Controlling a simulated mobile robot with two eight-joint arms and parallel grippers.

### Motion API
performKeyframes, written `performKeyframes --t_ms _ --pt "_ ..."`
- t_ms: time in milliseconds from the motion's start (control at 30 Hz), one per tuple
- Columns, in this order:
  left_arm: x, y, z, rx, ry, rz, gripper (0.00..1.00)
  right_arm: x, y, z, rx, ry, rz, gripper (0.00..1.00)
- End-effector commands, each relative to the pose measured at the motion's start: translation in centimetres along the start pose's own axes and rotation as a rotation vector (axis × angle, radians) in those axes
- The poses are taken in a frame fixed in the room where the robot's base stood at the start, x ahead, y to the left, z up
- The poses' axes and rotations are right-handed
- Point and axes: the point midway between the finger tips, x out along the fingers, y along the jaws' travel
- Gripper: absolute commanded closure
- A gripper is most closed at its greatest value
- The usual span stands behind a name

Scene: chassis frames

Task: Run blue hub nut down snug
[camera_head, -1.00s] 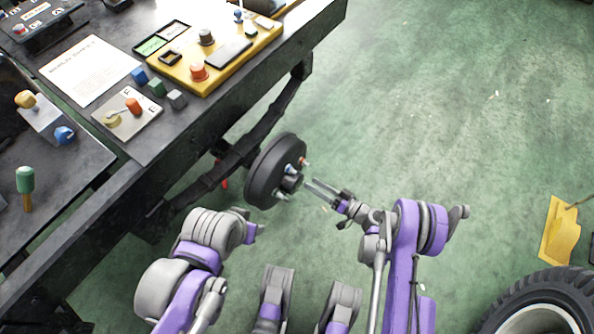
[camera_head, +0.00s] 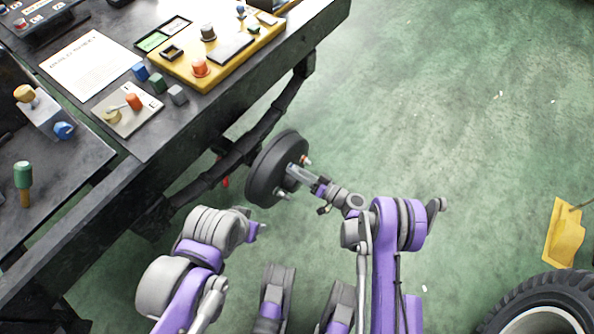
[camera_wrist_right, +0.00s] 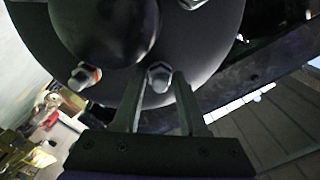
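The dark round hub (camera_head: 265,172) is mounted on the axle at the chassis frame's side. In the right wrist view its disc (camera_wrist_right: 215,60) and dark centre cap (camera_wrist_right: 105,30) fill the top. My right gripper (camera_head: 297,172) is at the hub's face. In the wrist view its fingers (camera_wrist_right: 160,88) are apart, one on each side of a silvery stud end or nut (camera_wrist_right: 158,77), with gaps visible. The blue of the nut is not discernible now. A stud with a red-orange mark (camera_wrist_right: 85,75) sits to the left. My left gripper (camera_head: 255,231) is low, left of centre; its fingers are unclear.
The dark workbench (camera_head: 130,170) fills the left, with a yellow panel (camera_head: 185,65), a paper sheet (camera_head: 85,65) and small coloured blocks. A tyre (camera_head: 540,300) and yellow object (camera_head: 563,233) lie at the lower right.

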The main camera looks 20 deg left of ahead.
Motion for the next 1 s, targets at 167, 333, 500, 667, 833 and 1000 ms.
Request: performKeyframes --t_ms 167,333,500,667,833,1000 --pt "0.00 0.00 0.00 0.000 0.000 0.000 0.50 -0.02 0.00 0.00 0.000 0.000 0.000 0.92" --pt "0.00 0.00 0.00 0.000 0.000 0.000 0.50 -0.03 0.01 0.00 0.000 0.000 0.000 1.00" --pt "0.00 0.00 0.00 0.000 0.000 0.000 0.50 -0.04 0.00 0.00 0.008 0.000 0.000 1.00" --pt "-0.01 0.00 0.00 0.000 0.000 0.000 0.50 -0.04 0.00 0.00 0.049 0.000 0.000 1.00" --pt "-0.02 0.00 0.00 0.000 0.000 0.000 0.50 -0.05 -0.01 0.00 0.145 0.000 0.000 1.00" --pt "-0.05 0.00 -0.01 0.000 0.000 0.000 0.50 -0.06 -0.02 0.00 0.289 0.000 0.000 1.00"
